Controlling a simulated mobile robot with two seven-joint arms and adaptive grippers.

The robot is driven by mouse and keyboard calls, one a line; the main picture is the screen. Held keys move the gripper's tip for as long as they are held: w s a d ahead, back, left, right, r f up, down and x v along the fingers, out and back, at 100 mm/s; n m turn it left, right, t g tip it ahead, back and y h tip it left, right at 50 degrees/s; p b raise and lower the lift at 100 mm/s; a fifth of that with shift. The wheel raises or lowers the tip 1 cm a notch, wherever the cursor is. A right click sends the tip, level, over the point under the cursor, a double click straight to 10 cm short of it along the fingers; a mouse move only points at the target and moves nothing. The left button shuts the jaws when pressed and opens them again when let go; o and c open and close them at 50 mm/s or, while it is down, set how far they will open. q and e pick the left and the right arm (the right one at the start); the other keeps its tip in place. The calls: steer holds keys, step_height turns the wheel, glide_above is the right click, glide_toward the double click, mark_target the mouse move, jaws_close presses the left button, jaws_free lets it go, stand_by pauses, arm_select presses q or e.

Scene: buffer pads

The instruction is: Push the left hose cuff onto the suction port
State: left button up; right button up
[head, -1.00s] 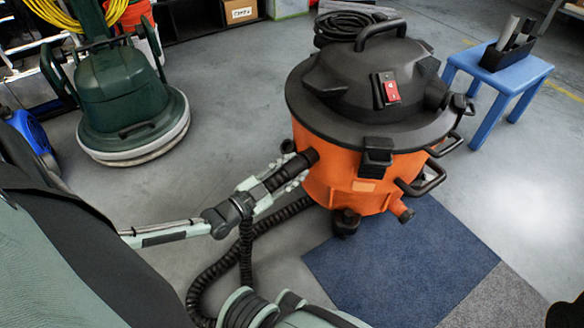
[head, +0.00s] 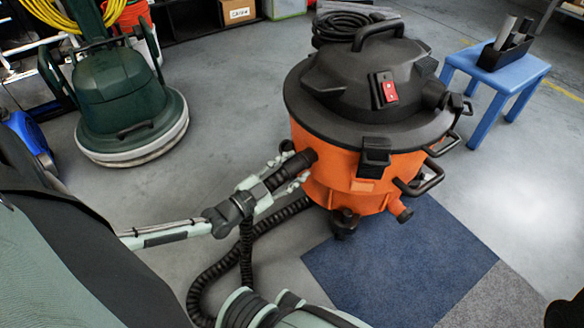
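The orange and black shop vacuum (head: 345,168) stands upright right of centre. On its left side, the dark suction port (head: 309,156) meets the front of the black hose cuff (head: 285,172). I cannot tell how far the cuff sits over the port. My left gripper (head: 288,168) reaches in from the left, its pale fingers on either side of the cuff, shut on it. The black ribbed hose (head: 210,285) hangs below my gripper and loops along the floor. My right gripper is not seen.
A blue mat (head: 400,265) lies in front of the vacuum, beside a grey mat (head: 495,297). A green floor machine (head: 122,100) stands at left back. A blue stool (head: 497,72) with a black holder stands at right. Grey floor is open between the floor machine and vacuum.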

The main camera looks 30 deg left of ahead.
arm_select(q)
steer(key=shift+o, duration=1.2)
steer(key=shift+s, duration=0.15)
steer(key=v, duration=1.1)
steer(key=shift+s, duration=0.3)
steer(key=shift+a, duration=0.1)
